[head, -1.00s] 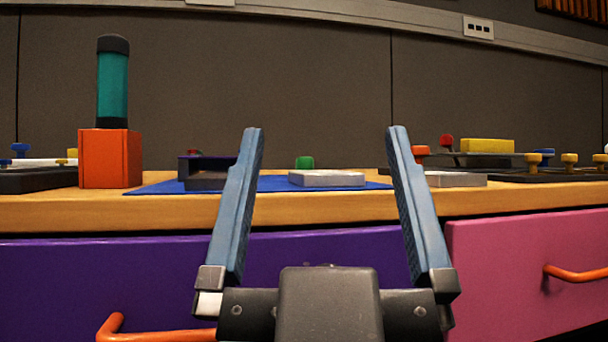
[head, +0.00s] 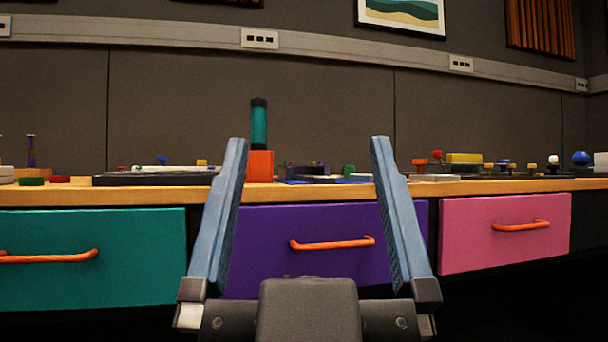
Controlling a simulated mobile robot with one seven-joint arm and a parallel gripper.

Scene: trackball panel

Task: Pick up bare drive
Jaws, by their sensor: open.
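My gripper (head: 308,140) is open and empty, its two blue fingers pointing up in front of the bench. Beyond and between the fingers, a blue mat (head: 290,181) lies on the wooden benchtop. On it are a flat silver-grey slab (head: 322,178), which looks like the bare drive, and a dark box-like piece (head: 300,170). A second flat pale slab (head: 435,177) lies to the right, just past the right finger. These are small and seen edge-on, so I cannot tell for sure which slab is the drive. The gripper touches none of them.
An orange block (head: 260,164) with a teal, black-capped cylinder (head: 259,125) stands left of the mat. A dark panel (head: 155,179) lies further left. Teal (head: 90,285), purple (head: 330,270) and pink (head: 505,255) drawers with orange handles front the bench. Knobs stand at right.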

